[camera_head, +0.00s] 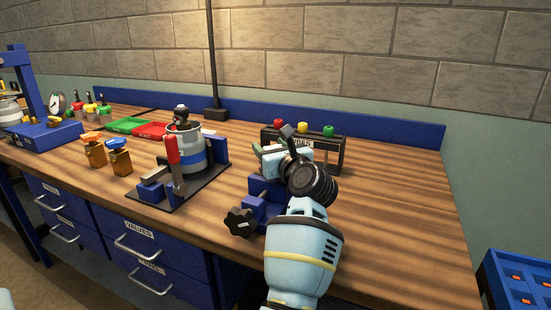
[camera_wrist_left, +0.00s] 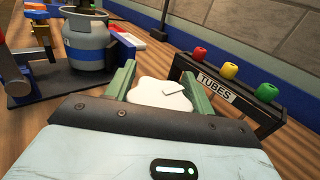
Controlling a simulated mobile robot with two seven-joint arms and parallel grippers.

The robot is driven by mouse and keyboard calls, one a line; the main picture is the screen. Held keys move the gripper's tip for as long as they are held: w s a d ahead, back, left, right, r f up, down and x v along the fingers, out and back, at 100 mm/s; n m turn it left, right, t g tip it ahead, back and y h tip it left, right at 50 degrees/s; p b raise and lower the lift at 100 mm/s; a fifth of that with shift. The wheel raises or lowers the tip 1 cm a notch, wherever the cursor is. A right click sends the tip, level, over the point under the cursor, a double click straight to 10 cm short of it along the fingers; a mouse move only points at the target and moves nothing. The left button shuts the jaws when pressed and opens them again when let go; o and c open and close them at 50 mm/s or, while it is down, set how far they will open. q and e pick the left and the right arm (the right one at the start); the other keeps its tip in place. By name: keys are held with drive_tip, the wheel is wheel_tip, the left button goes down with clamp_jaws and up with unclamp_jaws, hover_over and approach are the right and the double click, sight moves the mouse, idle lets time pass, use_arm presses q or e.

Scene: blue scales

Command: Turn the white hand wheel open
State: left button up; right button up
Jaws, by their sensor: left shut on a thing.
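The white hand wheel (camera_wrist_left: 160,92) sits between the two green fingers of my left gripper (camera_wrist_left: 158,88) in the left wrist view. The fingers are shut on its rim from both sides. In the head view my left gripper (camera_head: 272,150) is over a blue stand (camera_head: 262,192) with a black star knob (camera_head: 239,222) at its front. My right gripper is not in view.
The black TUBES rack (camera_head: 328,155) with red, yellow and green tops stands just behind my left gripper. A grey canister (camera_head: 187,152) with a red lever clamp (camera_head: 172,155) is to the left. Bare bench (camera_head: 395,215) lies to the right.

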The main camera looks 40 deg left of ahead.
use_arm(q)
drive_tip(key=shift+f+n+g+y+b, duration=0.1)
drive_tip(key=shift+n+g+y+b, duration=0.35)
drive_tip(key=shift+g+b, duration=0.2)
drive_tip(key=shift+s, duration=0.1)
drive_tip(key=shift+n, duration=0.25)
drive_tip(key=o, duration=1)
drive_tip(key=shift+c, duration=0.2)
drive_tip(key=shift+d, duration=0.1)
